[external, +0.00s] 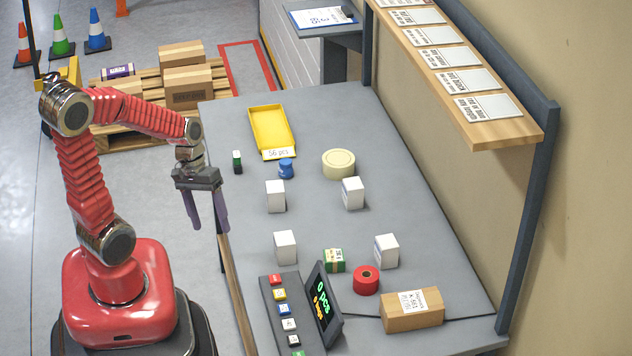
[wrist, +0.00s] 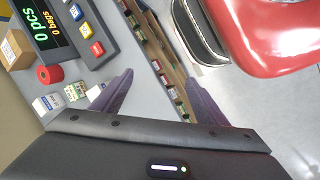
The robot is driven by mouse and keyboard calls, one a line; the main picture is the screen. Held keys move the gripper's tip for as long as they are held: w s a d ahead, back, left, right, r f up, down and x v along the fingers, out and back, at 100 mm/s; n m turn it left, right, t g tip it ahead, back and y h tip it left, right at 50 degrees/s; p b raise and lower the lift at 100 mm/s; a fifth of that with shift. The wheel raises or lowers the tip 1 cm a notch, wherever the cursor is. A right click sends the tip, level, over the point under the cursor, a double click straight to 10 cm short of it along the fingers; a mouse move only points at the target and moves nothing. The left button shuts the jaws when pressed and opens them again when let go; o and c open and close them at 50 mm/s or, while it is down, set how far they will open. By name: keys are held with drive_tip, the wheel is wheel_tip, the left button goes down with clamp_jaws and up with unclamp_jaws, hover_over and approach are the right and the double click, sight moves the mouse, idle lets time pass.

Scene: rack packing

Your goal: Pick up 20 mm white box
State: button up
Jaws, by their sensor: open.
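Several similar white boxes stand upright on the grey table. One is at centre left (external: 275,197), one at centre right (external: 353,194), one at front left (external: 285,247) and one at front right (external: 386,252). I cannot tell which is the 20 mm one. In the wrist view a white box (wrist: 46,105) stands at the left edge; another white patch by the left finger is mostly hidden. My gripper (external: 207,226) is open and empty, pointing down beside the table's left edge, left of all the boxes. Its purple fingers also show in the wrist view (wrist: 159,78).
A green-and-white carton (external: 334,261), red tape roll (external: 366,281), button panel with display (external: 322,305) and cardboard box (external: 412,310) occupy the front. A yellow tray (external: 271,131), blue item (external: 286,168), small dark-green item (external: 237,162) and cream roll (external: 339,163) stand farther back. A wooden shelf (external: 480,95) overhangs the right.

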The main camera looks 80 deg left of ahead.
sight(271, 194)
drive_tip(key=w+a+f+n+t+h, duration=0.1)
drive_tip(key=f+n, duration=0.1)
drive_tip(key=n, duration=0.2)
drive_tip(key=w+a+f+n+t+h, duration=0.1)
drive_tip(key=w+a+f+n+t, duration=0.1)
drive_tip(key=n, duration=0.2)
drive_tip(key=w+a+f+n+t+h, duration=0.1)
drive_tip(key=w+a+f+n+t, duration=0.1)
drive_tip(key=n, duration=0.2)
drive_tip(key=shift+w+f+h, duration=0.15)
drive_tip(key=shift+h, duration=0.25)
drive_tip(key=w+a+n+t+y, duration=0.1)
drive_tip(key=a+n, duration=0.2)
drive_tip(key=w+a+f+n+t+y, duration=0.1)
drive_tip(key=w+a+n+t, duration=0.1)
drive_tip(key=a+n, duration=0.1)
drive_tip(key=w+a+f+n+t+y, duration=0.1)
drive_tip(key=a+n+t, duration=0.1)
drive_tip(key=a+n, duration=0.1)
drive_tip(key=shift+w, duration=0.2)
drive_tip(key=a+n+y, duration=0.1)
drive_tip(key=w+a+r+n+t+y, duration=0.1)
drive_tip(key=a, duration=0.1)
drive_tip(key=w+a+r+n+t, duration=0.1)
drive_tip(key=a+n, duration=0.1)
drive_tip(key=shift+w+y, duration=0.1)
drive_tip(key=shift+y, duration=0.3)
